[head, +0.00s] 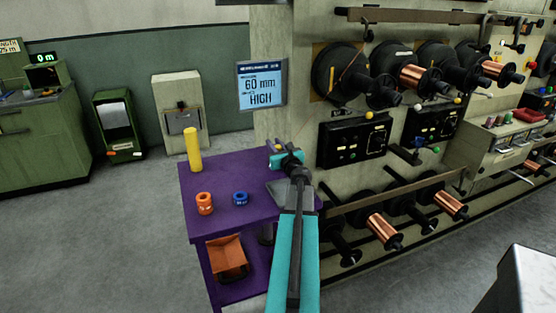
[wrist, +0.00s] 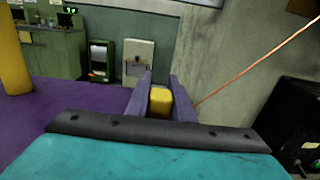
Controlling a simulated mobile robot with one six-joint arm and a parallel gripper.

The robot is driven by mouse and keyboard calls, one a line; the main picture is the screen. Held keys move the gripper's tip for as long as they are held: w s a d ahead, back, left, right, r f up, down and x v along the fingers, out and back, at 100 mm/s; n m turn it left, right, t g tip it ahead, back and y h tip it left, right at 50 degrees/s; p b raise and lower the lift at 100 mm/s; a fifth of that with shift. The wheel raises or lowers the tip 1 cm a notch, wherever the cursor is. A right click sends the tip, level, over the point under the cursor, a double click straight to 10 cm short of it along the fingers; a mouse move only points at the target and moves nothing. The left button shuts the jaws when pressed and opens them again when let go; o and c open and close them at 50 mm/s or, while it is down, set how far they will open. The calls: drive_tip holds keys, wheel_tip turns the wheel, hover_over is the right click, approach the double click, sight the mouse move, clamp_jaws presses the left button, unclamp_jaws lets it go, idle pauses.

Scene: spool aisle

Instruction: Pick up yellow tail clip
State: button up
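The yellow tail clip (wrist: 160,101) is a small yellow block between the two purple-grey fingers of my gripper (wrist: 161,88) in the wrist view. The fingers are close together, and the clip fills the gap between them. Its lower part is hidden behind the dark bar of my gripper. In the head view my gripper (head: 277,147) is at the right back part of the purple table, in front of the machine. The clip is too small there to make out clearly.
The purple table (head: 222,184) bears a yellow cylinder (head: 194,149), an orange ring (head: 204,203) and a blue ring (head: 240,198). A copper wire (wrist: 258,62) slants down to beside the right finger. The spool machine (head: 312,65) stands close on the right. Open floor lies left.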

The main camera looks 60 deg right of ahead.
drive_tip(key=shift+r, duration=0.15)
clamp_jaws()
drive_tip(key=s+a+r+b, duration=0.4)
drive_tip(key=s+a, duration=0.2)
drive_tip(key=s, duration=0.6)
drive_tip(key=shift+s+b, duration=0.2)
drive_tip(key=shift+b, duration=0.1)
drive_tip(key=b, duration=0.3)
drive_tip(key=shift+s+a+r, duration=0.15)
drive_tip(key=shift+s+a, duration=0.2)
drive_tip(key=shift+s, duration=0.05)
drive_tip(key=b, duration=0.3)
drive_tip(key=shift+s+a+r, duration=0.1)
drive_tip(key=shift+s+a, duration=0.1)
drive_tip(key=shift+s, duration=0.2)
drive_tip(key=shift+s+r+b, duration=0.15)
drive_tip(key=shift+b, duration=0.15)
